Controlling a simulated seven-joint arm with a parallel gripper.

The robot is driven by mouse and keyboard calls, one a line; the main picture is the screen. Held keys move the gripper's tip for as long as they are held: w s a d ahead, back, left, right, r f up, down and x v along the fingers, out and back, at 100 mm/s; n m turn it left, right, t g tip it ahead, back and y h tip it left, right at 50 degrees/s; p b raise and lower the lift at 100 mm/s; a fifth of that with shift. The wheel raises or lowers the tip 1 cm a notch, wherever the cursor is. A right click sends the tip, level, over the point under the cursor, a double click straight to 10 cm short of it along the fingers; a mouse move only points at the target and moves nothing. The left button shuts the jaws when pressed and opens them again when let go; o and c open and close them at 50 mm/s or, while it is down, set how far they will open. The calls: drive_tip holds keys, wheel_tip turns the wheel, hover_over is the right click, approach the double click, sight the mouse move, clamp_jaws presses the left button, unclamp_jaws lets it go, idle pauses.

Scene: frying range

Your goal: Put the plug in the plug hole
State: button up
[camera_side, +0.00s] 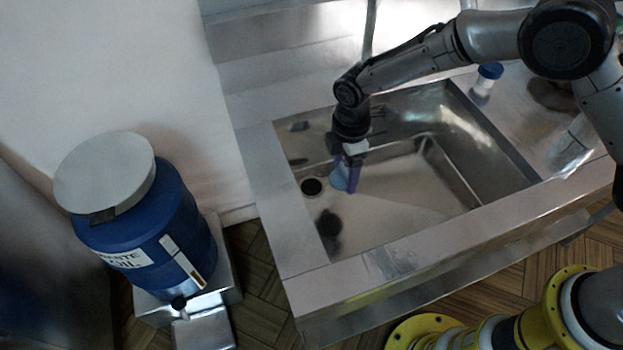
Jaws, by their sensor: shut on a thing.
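The plug (340,180) looks light blue and is partly hidden by the fingers. My gripper (349,185) points down inside the sink basin (400,212) and is shut on the plug. I cannot tell how high the plug is above the basin floor.
The metal basin walls and rim (287,200) surround my gripper. A small blue-capped container (486,82) stands on the counter at the right. The basin's right part is clear.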

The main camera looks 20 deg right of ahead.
hover_over(311, 187)
drive_tip(key=f, duration=0.7)
drive_tip(key=shift+s+d+f, duration=0.1)
drive_tip(key=shift+s+d, duration=0.05)
drive_tip(key=shift+s, duration=0.15)
drive_tip(key=shift+w+f, duration=0.1)
drive_tip(key=shift+f, duration=0.05)
drive_tip(key=shift+w+f, duration=0.1)
drive_tip(key=shift+f, duration=1.55)
drive_tip(key=o, duration=1.2)
drive_tip(key=shift+f, duration=0.15)
wheel_tip(311, 187, up, 12)
drive_tip(key=shift+r, duration=0.2)
